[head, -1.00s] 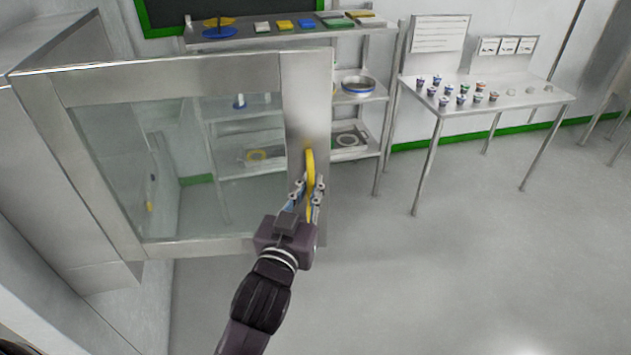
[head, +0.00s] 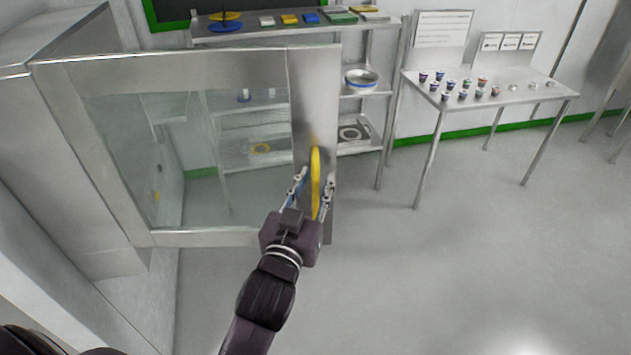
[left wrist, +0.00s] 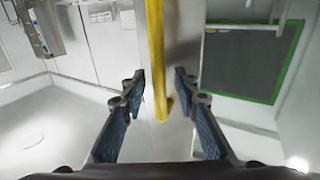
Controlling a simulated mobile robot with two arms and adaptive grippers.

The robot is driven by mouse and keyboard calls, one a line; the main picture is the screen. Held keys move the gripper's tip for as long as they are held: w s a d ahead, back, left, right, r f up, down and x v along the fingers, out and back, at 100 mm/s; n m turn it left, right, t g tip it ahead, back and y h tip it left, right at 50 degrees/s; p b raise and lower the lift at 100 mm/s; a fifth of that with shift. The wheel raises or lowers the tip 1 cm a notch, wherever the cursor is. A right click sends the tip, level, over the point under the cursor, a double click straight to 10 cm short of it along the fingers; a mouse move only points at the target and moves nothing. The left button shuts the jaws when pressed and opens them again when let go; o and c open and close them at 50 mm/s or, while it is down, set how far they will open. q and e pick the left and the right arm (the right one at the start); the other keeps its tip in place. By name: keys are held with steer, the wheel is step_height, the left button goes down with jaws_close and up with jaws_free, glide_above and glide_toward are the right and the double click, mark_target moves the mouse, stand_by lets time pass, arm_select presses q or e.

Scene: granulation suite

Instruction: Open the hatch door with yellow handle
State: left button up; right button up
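The hatch door (head: 190,62) is a steel-framed glass panel that stands swung out from its cabinet on the left in the head view. Its yellow handle (head: 316,180) is a vertical bar on the door's right frame. My left gripper (head: 313,184) is at the handle, with its fingers spread on either side. In the left wrist view the yellow handle (left wrist: 157,60) runs between the two open fingers (left wrist: 160,85), with a gap on each side. The right gripper is not seen; a dark part of me shows at the bottom left.
A steel shelf rack (head: 372,95) with a steel bowl (head: 361,78) stands behind the door. A steel table (head: 520,97) with several small cups is at the right. The grey floor (head: 420,270) in front and to the right is clear.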

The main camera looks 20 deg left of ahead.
arm_select(q)
steer(key=s, duration=0.7)
steer(key=shift+s+d, duration=0.25)
steer(key=shift+d, duration=0.1)
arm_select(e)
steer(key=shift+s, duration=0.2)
